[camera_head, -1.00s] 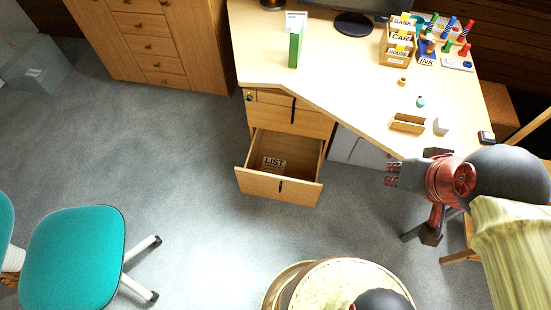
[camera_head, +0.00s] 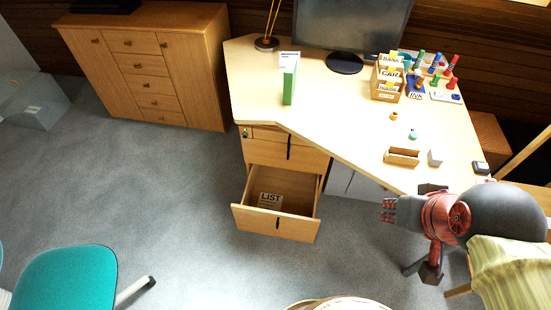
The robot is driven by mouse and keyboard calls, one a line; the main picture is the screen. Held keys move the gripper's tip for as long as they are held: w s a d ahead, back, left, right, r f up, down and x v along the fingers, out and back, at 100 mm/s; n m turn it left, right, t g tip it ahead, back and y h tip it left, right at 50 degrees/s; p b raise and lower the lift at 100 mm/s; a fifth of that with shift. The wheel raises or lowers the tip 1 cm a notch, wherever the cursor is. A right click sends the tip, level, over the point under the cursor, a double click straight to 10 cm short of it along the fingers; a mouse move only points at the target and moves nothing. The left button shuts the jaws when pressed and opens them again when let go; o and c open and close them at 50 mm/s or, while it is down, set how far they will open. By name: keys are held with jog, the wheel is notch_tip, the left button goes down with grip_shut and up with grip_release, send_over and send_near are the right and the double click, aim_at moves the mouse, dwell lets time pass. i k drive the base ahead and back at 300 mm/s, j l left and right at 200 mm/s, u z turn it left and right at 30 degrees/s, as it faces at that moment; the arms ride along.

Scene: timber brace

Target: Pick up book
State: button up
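A narrow green upright object with a white top and side (camera_head: 289,82), which looks like the book, stands on the left part of the desk. My gripper (camera_head: 387,210) is at the right, beside the desk's front edge and well apart from the green object. Its fingers point left and nothing shows between them. They are too small to tell whether they are open or shut.
The wooden desk (camera_head: 258,95) holds a monitor (camera_head: 350,30), a card box (camera_head: 387,90), coloured pegs and small items. An open drawer (camera_head: 275,226) with a LIST paper juts out below. A teal chair (camera_head: 65,285) is at lower left; grey floor between is clear.

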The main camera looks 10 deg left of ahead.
aim_at(290, 70)
jog(key=i+j+z, duration=0.55)
jog(key=j+z, duration=0.15)
jog(key=i+j+z, duration=0.2)
jog(key=j+z, duration=0.15)
jog(key=j, duration=0.15)
